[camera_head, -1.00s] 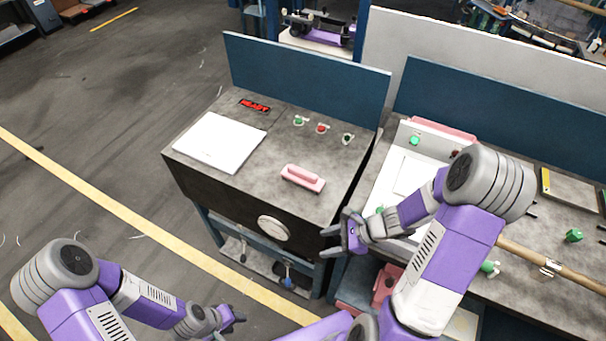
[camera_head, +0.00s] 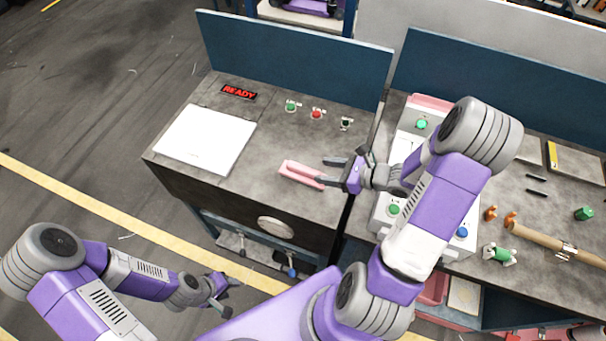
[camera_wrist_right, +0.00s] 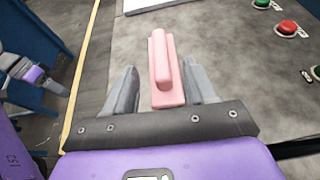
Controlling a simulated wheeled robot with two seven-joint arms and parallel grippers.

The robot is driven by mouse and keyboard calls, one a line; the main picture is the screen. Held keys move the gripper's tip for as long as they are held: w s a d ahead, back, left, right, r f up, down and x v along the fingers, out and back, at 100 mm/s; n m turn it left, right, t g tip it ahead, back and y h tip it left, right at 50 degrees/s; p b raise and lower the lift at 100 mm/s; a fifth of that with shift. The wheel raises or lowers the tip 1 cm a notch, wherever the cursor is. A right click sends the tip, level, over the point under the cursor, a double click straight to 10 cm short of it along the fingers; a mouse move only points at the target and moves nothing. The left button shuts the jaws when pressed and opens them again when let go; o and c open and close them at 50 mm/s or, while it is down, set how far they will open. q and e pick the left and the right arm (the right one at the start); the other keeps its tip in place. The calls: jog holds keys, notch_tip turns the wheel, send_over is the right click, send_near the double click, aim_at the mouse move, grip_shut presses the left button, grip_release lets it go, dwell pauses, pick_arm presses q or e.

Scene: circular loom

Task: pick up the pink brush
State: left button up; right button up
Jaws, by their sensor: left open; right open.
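The pink brush (camera_head: 301,174) lies on the grey top of the left bench (camera_head: 250,185), close to its front edge. In the right wrist view the brush (camera_wrist_right: 164,70) stands out between the two fingers, with its handle on top of a wider pink base. My right gripper (camera_head: 326,171) is open at the brush's right end; in the right wrist view its fingers (camera_wrist_right: 160,85) sit on either side of the near end, with a gap visible at least on the left. My left gripper (camera_head: 222,290) is open and empty, low in front of the bench.
A white panel (camera_head: 205,139) lies left of the brush. The right bench holds a wooden-handled tool (camera_head: 540,241). A blue back panel (camera_head: 290,58) stands behind.

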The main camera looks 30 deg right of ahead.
aim_at(309, 170)
jog(key=shift+w+a+f, duration=0.15)
jog(key=shift+f, duration=0.45)
jog(key=x, duration=0.7)
jog(key=shift+w+a+r, duration=0.1)
grip_shut()
